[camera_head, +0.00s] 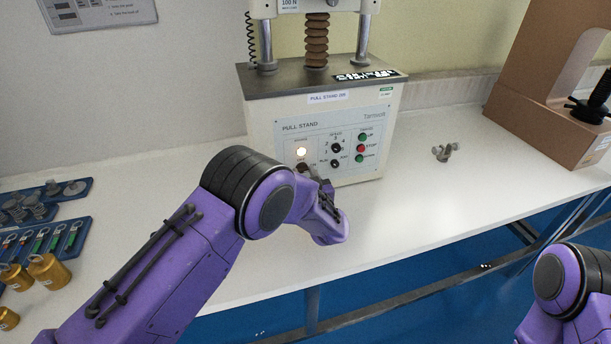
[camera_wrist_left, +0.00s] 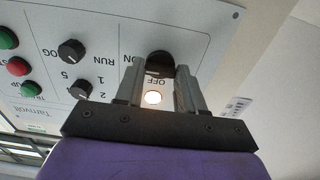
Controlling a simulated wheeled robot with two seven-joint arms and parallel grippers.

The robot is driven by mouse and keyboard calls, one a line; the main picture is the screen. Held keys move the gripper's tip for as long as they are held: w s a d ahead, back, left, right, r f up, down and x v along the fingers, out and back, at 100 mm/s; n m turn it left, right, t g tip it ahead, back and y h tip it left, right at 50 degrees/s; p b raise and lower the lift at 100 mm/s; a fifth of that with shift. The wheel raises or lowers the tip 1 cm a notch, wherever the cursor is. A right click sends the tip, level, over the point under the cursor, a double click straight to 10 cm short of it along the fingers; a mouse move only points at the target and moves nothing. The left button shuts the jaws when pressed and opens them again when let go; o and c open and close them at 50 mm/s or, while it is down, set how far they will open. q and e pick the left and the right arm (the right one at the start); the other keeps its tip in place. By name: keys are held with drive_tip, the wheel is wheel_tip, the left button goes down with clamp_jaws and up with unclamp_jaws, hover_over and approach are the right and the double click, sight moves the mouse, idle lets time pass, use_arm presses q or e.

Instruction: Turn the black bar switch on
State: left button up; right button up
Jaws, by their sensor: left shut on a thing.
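The black bar switch (camera_wrist_left: 159,62) is on the light panel of the pull stand (camera_head: 318,112), with ON and OFF printed beside it. My left gripper (camera_wrist_left: 158,76) is shut on the switch, one grey finger on each side of it. In the head view the left gripper (camera_head: 316,180) is at the lower left of the panel, and my wrist partly hides it and the switch. A round lamp (camera_head: 301,151) above the switch glows; the lit lamp (camera_wrist_left: 152,97) also shows between the fingers. My right arm is at the lower right, its gripper out of view.
Two black knobs (camera_wrist_left: 72,51) and green and red buttons (camera_head: 361,149) are beside the switch. A small grey part (camera_head: 444,152) lies on the white table (camera_head: 430,205). Blue trays (camera_head: 48,240) and brass weights (camera_head: 47,270) are at left, a tan machine (camera_head: 535,110) at right.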

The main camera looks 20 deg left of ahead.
use_arm(q)
drive_tip(key=shift+f, duration=0.15)
idle(0.3)
drive_tip(key=o, duration=1)
drive_tip(key=shift+o, duration=0.2)
drive_tip(key=p+v, duration=0.3)
drive_tip(key=v, duration=0.7)
drive_tip(key=shift+s+d, duration=0.25)
